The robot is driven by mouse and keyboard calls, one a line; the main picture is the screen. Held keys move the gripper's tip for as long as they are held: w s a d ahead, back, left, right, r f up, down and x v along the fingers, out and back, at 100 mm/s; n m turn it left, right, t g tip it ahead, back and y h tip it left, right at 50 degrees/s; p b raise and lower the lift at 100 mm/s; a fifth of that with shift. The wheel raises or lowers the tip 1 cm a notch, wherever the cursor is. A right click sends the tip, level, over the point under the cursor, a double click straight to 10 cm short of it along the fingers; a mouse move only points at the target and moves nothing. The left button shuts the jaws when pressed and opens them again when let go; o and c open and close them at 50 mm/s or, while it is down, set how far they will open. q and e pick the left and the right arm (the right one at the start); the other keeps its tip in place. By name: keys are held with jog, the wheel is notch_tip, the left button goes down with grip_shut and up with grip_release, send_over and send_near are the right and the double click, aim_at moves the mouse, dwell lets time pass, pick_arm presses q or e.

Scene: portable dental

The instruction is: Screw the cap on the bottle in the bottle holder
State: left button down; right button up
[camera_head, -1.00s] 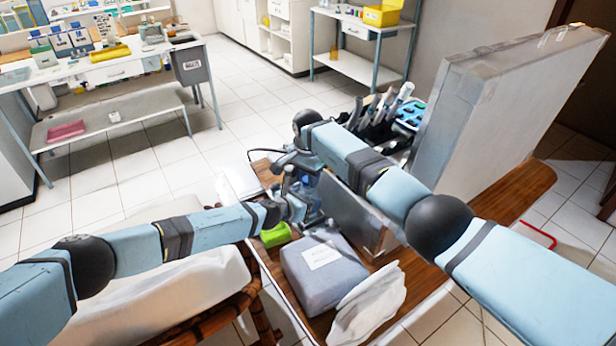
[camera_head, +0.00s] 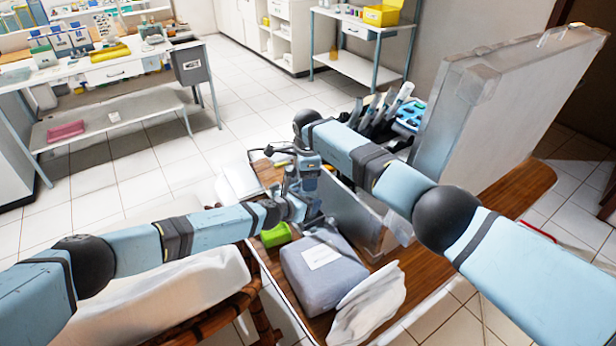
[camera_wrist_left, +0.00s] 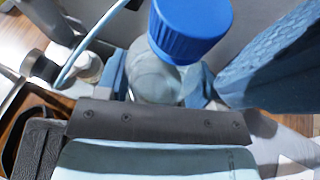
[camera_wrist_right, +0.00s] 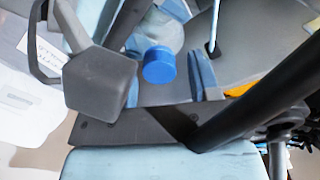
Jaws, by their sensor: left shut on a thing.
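A bottle with a blue cap (camera_wrist_left: 190,28) stands in the left wrist view. Its clear body (camera_wrist_left: 153,78) is between the fingers of my left gripper (camera_wrist_left: 160,88), which is shut on it. The cap sits at the bottle's mouth; I cannot tell how tightly. In the right wrist view the cap (camera_wrist_right: 159,66) lies between the fingers of my right gripper (camera_wrist_right: 168,82), with gaps on both sides, so this gripper is open. In the head view my left gripper (camera_head: 296,208) and right gripper (camera_head: 308,182) are close together and largely hide the bottle. I cannot make out the bottle holder clearly.
A green item (camera_head: 275,235), a grey wrapped package (camera_head: 323,272) and a white cloth (camera_head: 368,303) are close in front. A grey panel (camera_head: 350,220) stands just right of the grippers. A tall grey case (camera_head: 510,110) stands farther right on the wooden table (camera_head: 525,185).

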jog(key=shift+r, duration=2.25)
jog(key=shift+c, duration=0.3)
jog(key=n, duration=0.1)
jog(key=r+n, duration=0.1)
jog(key=n, duration=0.2)
jog(key=shift+a+r, duration=0.1)
jog(key=shift+r, duration=0.15)
notch_tip(320, 180, up, 2)
jog(key=n, duration=0.5)
jog(key=shift+n, duration=0.4)
jog(key=shift+f, duration=4)
